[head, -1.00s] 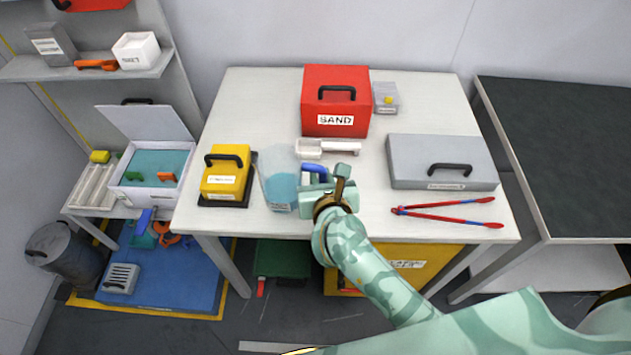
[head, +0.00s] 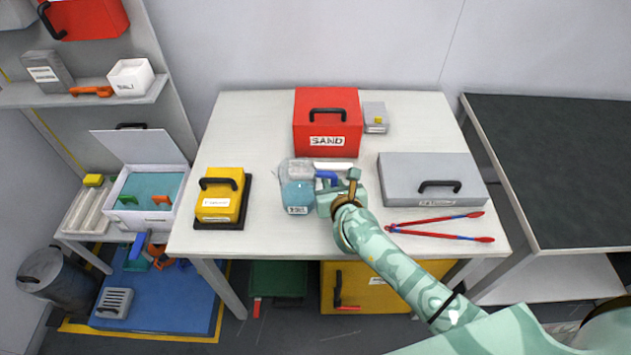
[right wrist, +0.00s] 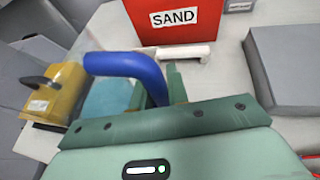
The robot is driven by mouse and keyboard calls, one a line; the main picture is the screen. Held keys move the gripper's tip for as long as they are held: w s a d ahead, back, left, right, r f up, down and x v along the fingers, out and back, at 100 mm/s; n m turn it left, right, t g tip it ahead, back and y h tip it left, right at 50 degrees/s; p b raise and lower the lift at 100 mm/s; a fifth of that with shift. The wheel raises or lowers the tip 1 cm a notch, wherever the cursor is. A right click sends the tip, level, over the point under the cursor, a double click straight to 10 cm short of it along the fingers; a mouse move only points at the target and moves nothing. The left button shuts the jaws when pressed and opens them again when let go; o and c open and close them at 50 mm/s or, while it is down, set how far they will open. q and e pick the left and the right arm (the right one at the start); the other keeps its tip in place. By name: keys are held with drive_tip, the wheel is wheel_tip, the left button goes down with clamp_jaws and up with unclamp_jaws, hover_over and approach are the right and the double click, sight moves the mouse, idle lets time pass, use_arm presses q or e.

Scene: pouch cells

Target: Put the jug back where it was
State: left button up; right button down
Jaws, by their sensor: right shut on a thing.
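The jug (head: 297,196) is clear, with blue liquid low in it, a label near its base and a blue handle. In the head view it looks about upright over the front middle of the white table (head: 260,238); I cannot tell whether its base touches the top. My right gripper (head: 341,190) is shut on the blue handle from the right side. In the right wrist view the handle (right wrist: 125,65) runs between the fingers, and the blue liquid shows behind it. My left gripper is not in view.
A yellow case (head: 218,200) stands left of the jug. A white scoop (head: 335,167) lies just behind it, partly hidden. The red SAND box (head: 328,142) is farther back. A grey case (head: 425,180) and red-blue tongs (head: 435,222) lie right. The table's back left is clear.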

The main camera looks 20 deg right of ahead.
drive_tip(key=shift+w+d+f, duration=0.2)
drive_tip(key=shift+d+f, duration=0.35)
drive_tip(key=shift+d+f+b, duration=0.15)
drive_tip(key=shift+f+b, duration=0.85)
drive_tip(key=shift+f, duration=0.7)
drive_tip(key=shift+f, duration=0.2)
drive_tip(key=c, duration=1.4)
unclamp_jaws()
drive_tip(key=shift+f, duration=0.1)
drive_tip(key=shift+o, duration=0.2)
drive_tip(key=shift+s+r, duration=0.25)
drive_tip(key=shift+r, duration=0.1)
drive_tip(key=p+v, duration=0.2)
drive_tip(key=v, duration=0.9)
drive_tip(key=shift+s+p, duration=0.3)
drive_tip(key=shift+p, duration=0.1)
